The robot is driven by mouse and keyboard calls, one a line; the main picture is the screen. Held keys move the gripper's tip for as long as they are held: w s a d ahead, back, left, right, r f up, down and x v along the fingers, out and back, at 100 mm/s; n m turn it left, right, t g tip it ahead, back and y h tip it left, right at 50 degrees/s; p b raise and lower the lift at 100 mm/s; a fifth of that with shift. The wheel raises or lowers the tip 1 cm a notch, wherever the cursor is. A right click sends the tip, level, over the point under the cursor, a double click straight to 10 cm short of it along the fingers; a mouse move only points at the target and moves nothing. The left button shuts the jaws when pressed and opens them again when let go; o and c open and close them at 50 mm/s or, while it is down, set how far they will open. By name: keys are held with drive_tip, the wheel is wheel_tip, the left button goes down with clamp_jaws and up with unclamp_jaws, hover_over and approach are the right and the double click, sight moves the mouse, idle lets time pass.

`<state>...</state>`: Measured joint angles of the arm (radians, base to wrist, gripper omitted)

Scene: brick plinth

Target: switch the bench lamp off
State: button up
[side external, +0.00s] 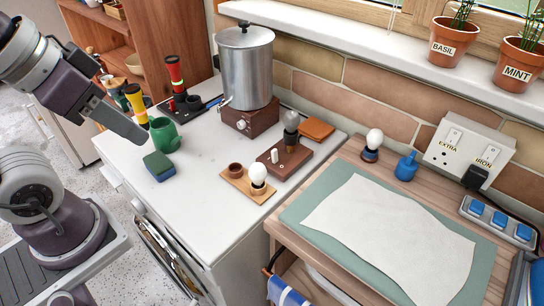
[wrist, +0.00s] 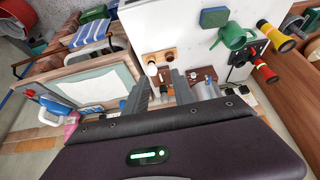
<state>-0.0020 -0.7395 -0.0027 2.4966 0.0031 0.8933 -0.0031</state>
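The likely bench lamp is a dark red-brown block (side external: 285,160) on the white worktop, with a small white switch (side external: 274,155) on its left part and a grey, dull-looking bulb (side external: 291,122) standing at its back. I cannot tell which way the switch is tipped. My gripper (side external: 138,134) hangs above the left of the worktop, well apart from the lamp. In the wrist view my gripper (wrist: 160,82) is open, with nothing between its fingers.
A light wooden tray (side external: 238,183) with a white bulb (side external: 258,173) and small brown cup lies in front of the lamp. A metal urn (side external: 245,65) stands behind.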

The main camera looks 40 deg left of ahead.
drive_tip(key=w+f+y, duration=0.1)
drive_tip(key=w, duration=0.6)
drive_tip(key=g+h, duration=0.1)
drive_tip(key=h, duration=0.1)
approach(272, 151)
drive_tip(key=x, duration=1)
drive_tip(key=shift+d+f, duration=0.1)
drive_tip(key=shift+c, duration=0.4)
clamp_jaws()
